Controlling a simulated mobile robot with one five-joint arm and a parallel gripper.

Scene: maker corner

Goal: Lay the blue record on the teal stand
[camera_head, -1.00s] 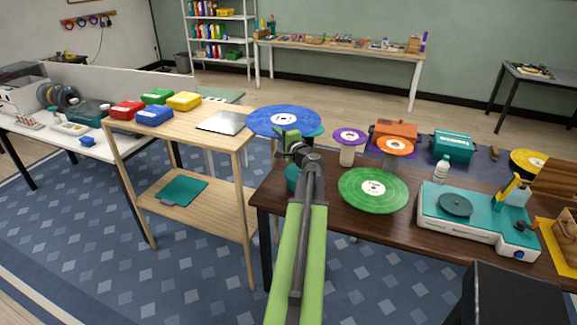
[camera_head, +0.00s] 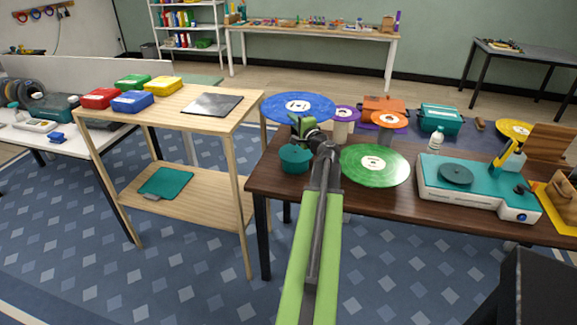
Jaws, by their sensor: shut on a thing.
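The blue record (camera_head: 283,106), flat and level with a white label, is held by my gripper (camera_head: 303,123) above the back-left part of the dark table. The gripper is shut on the record's near side; its fingertips are small and partly hidden. A short round teal thing (camera_head: 295,157) stands at the table's left end, below and in front of the record, apart from it. It may be the teal stand, but I cannot tell for sure. The record hides what lies behind it.
A green record (camera_head: 376,165) lies on the dark table (camera_head: 330,196). A wooden shelf (camera_head: 170,105) with coloured boxes stands left.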

